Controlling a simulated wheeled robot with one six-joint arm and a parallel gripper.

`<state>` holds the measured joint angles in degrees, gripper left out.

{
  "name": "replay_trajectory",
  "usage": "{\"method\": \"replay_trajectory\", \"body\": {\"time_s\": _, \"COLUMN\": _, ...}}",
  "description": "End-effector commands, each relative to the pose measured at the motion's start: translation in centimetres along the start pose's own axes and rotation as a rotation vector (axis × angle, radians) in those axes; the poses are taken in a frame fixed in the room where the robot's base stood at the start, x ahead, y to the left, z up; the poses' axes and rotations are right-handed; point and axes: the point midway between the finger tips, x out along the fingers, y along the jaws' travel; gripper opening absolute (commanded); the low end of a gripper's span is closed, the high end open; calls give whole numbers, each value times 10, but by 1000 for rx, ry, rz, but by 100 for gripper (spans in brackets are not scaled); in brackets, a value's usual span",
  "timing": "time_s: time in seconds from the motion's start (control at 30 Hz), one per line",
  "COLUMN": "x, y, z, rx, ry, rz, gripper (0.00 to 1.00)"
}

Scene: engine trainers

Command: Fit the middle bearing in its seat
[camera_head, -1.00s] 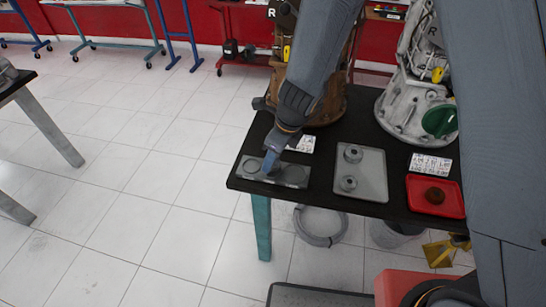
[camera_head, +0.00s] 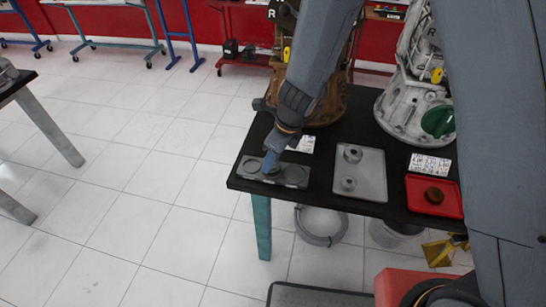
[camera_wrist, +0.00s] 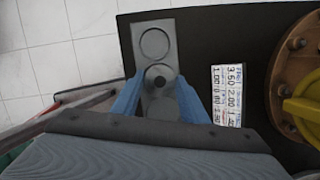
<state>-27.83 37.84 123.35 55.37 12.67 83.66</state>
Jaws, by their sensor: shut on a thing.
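A grey seat plate (camera_head: 290,177) with round seats in a row lies at the table's left front edge. It also shows in the wrist view (camera_wrist: 153,20). My gripper (camera_head: 270,167) points down over the middle of the plate. In the wrist view, its blue fingers (camera_wrist: 159,80) stand on both sides of the middle bearing (camera_wrist: 159,72), a grey ring with a dark hole, and are shut on it. The bearing is over the middle seat. I cannot tell whether it is fully down in the seat. The two outer seats show no bearing.
A grey tray (camera_head: 372,190) with two round metal parts lies right of the plate. A red tray (camera_head: 452,207) holds a brown part. Label cards lie on the dark table. A brown engine housing (camera_head: 327,108) and a pale one (camera_head: 402,115) stand behind.

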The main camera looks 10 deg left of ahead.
Motion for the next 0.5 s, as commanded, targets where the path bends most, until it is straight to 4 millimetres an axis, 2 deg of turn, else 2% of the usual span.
{"method": "replay_trajectory", "body": {"time_s": 0.5, "x": 4, "y": 0, "z": -1, "rx": 0, "ry": 0, "rz": 0, "gripper": 13}}
